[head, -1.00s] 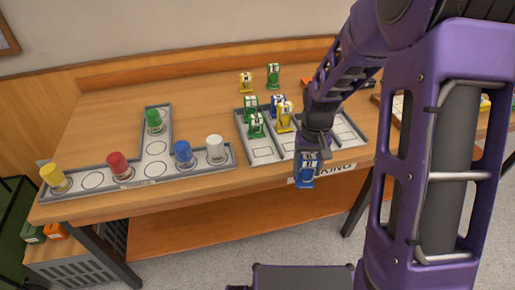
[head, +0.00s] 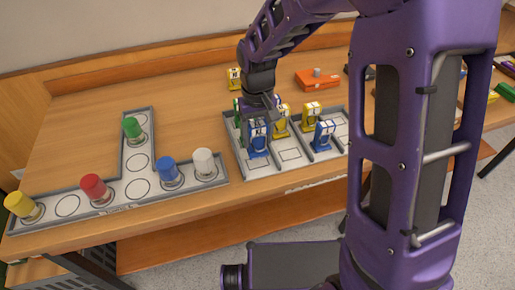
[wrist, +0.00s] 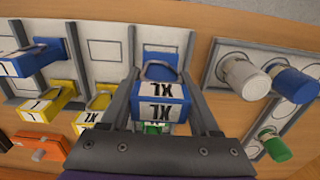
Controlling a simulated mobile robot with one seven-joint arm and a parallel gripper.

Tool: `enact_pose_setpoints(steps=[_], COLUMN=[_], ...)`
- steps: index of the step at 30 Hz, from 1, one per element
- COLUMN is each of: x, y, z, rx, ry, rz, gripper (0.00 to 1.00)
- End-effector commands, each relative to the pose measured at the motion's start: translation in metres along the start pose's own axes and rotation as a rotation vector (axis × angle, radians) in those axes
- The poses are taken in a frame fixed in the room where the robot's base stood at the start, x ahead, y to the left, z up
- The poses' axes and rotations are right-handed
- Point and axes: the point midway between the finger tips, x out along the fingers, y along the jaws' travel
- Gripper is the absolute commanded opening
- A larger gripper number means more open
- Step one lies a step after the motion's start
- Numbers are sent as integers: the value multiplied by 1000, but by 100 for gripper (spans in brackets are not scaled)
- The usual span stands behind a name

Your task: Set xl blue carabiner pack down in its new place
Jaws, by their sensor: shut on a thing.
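The blue XL carabiner pack (wrist: 161,100) is between the fingers of my gripper (wrist: 163,108), its XL labels toward the wrist camera. In the head view my gripper (head: 260,112) is shut on the pack (head: 258,146) at the left compartment of the grey divided tray (head: 250,177). The pack is upright. I cannot tell whether it touches the tray floor. Another blue pack (head: 324,134) stands farther right in the tray; it also shows in the wrist view (wrist: 15,64). A green pack (wrist: 153,128) is partly hidden behind my gripper.
Yellow packs (head: 311,110) stand in the tray close to my gripper. An orange box (head: 318,80) lies behind. Bare tabletop (head: 85,135) shows at the back left.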

Motion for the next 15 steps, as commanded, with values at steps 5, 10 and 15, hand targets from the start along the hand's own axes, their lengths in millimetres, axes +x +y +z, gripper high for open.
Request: enact_pose_setpoints(steps=[5,10,15], x=[16,39,40], y=[0,0,0], z=[1,0,0], rx=[0,-1,0], ry=[-2,0,2], rz=[0,0,0], gripper=[0,0,0])
